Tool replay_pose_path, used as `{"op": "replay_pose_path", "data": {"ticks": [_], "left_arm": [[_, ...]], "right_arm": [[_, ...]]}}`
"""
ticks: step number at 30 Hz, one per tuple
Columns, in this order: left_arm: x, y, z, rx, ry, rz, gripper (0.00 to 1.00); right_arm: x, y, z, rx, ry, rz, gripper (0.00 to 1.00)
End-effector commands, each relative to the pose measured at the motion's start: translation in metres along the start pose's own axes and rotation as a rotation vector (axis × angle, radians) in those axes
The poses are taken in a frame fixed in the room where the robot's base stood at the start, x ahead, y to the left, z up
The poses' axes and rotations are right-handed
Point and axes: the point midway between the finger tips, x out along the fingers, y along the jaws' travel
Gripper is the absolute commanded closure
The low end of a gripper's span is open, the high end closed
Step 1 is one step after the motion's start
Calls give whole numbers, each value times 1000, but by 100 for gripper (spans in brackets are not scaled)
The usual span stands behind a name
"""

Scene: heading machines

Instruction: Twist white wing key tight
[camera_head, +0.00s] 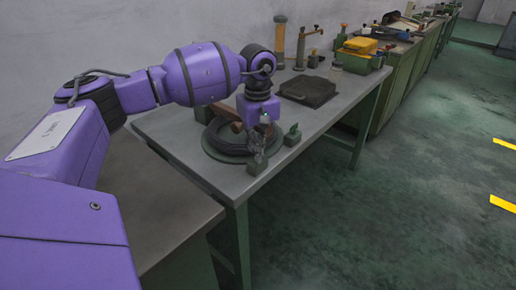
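My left arm reaches in from the left, and its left gripper (258,148) points down over the near part of the workbench. The fingers are small and dark against the things behind them, so whether they are open or shut cannot be made out. They are just above or beside a small grey-green block (256,166) at the edge of a round green base (215,152). A black coil (222,143) lies on that base. I cannot pick out a white wing key; it may be hidden at the gripper. My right gripper is out of view.
A small green block (292,136) stands close right of the gripper. A dark flat plate (308,91) lies behind on the grey workbench (190,155). Upright fixtures (301,50) and a yellow-topped green box (360,50) stand farther back. Open green floor (400,220) is at right.

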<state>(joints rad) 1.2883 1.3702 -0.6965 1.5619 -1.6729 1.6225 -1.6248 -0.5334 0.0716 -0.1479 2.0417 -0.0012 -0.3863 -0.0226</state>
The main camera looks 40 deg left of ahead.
Motion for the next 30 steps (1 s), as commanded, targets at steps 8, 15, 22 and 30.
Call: {"op": "replay_pose_path", "data": {"ticks": [8, 15, 22, 30], "left_arm": [[1, 0, 0, 261, 0, -1, 100], [2, 0, 0, 488, 0, -1, 100], [2, 0, 0, 705, -1, -2, 100], [2, 0, 0, 926, -2, -2, 100]], "right_arm": [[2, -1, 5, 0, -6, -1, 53], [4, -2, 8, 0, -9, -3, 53], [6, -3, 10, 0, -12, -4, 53], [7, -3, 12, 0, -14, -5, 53]]}}
